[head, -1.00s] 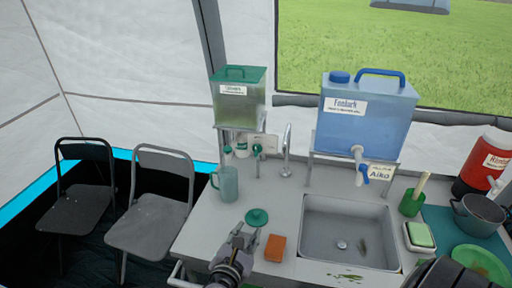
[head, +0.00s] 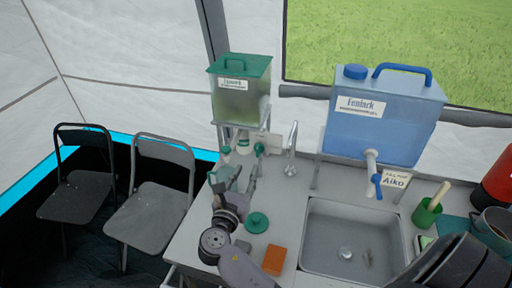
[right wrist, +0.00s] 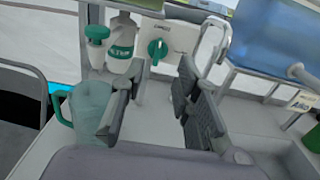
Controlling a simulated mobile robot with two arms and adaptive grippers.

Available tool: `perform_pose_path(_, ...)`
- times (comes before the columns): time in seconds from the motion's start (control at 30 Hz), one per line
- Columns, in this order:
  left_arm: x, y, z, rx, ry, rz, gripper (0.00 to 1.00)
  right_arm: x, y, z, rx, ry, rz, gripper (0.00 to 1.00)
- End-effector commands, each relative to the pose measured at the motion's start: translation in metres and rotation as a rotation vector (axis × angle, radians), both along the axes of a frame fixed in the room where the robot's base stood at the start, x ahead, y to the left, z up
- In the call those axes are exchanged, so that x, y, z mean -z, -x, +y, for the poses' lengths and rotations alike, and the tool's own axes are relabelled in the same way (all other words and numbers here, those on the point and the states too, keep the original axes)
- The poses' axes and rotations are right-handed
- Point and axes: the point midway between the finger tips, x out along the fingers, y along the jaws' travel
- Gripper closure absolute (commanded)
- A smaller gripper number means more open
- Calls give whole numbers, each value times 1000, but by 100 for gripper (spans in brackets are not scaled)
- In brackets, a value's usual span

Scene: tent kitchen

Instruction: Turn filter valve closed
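The filter valve is a green knob (right wrist: 157,48) on a white plate under the filter tank. It also shows in the head view (head: 259,149). Small print sits above the knob. The green-lidded filter tank (head: 240,92) stands on a rack at the back of the counter. My right gripper (head: 244,180) is open and empty, reaching over the counter in front of the valve. In the right wrist view its fingers (right wrist: 160,80) are apart, with the knob beyond the gap between them, not touched.
A teal pitcher (right wrist: 88,104) stands left of my right fingers.

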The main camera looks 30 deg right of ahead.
Motion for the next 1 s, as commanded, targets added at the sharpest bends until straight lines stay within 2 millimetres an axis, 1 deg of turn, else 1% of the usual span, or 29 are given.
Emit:
perform_pose_path(0.03,-6,1,1,0,-1,1,60,-4,-8,-9,1,4,0,71)
perform_pose_path(0.2,-15,-5,-3,-2,4,-8,60,-4,-32,-38,3,2,-1,71)
perform_pose_path(0.4,-23,-20,-18,-5,24,-32,60,-2,-55,-66,1,1,0,71)
perform_pose_path(0.5,-25,-22,-20,-3,25,-34,60,-2,-63,-74,1,-1,-1,71)
perform_pose_path(0.7,-26,-19,-18,-1,22,-30,60,0,-70,-82,1,-2,-1,71)
perform_pose_path(0.93,-25,-14,-13,0,16,-22,60,0,-70,-82,0,-2,-1,71)
perform_pose_path(1.0,-25,-13,-12,0,16,-20,60,0,-70,-82,0,-2,-1,75)
